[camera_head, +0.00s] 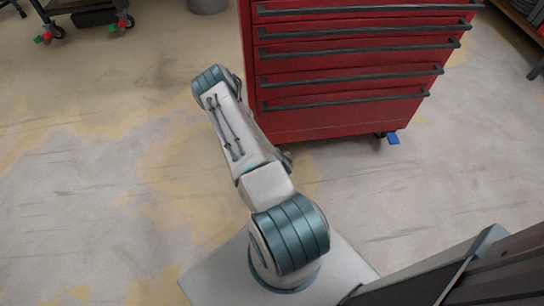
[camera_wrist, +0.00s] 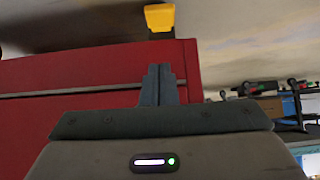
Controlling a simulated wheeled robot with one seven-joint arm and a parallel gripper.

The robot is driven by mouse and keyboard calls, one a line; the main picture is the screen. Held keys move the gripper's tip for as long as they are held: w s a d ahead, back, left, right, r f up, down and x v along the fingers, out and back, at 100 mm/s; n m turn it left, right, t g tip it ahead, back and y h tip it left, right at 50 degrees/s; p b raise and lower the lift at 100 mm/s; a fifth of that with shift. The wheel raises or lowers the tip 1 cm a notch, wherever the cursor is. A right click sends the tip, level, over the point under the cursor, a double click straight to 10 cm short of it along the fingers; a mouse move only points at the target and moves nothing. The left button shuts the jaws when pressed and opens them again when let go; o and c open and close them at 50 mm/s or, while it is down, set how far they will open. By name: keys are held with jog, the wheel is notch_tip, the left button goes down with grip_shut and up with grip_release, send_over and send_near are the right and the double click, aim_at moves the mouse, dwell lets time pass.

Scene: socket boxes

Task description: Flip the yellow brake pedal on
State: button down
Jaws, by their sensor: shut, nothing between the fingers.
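The yellow brake pedal (camera_wrist: 160,17) shows at the top of the wrist view, beside the edge of the red tool cabinet (camera_wrist: 100,82). The cabinet also stands at the top of the head view (camera_head: 350,119). My gripper (camera_wrist: 158,70) is shut and empty, its fingers together in front of the red cabinet face. In the picture the fingertips lie below the pedal, apart from it. In the head view my arm reaches to the cabinet's lower left; the gripper and the yellow pedal are not visible there.
A blue pedal (camera_head: 393,139) sits by a caster at the cabinet's lower right. Open floor (camera_head: 90,190) lies to the left. A wheeled cart (camera_head: 85,15) stands at the far left. A cluttered shelf (camera_wrist: 285,105) shows at the right of the wrist view.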

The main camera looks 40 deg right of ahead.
jog(key=s+a+f+b+x, duration=0.1)
jog(key=b+x, duration=0.3)
jog(key=x, duration=0.8)
jog(key=shift+s+f+b, duration=0.35)
jog(key=shift+f+b, duration=0.05)
jog(key=shift+f, duration=0.15)
jog(key=shift+a, duration=0.1)
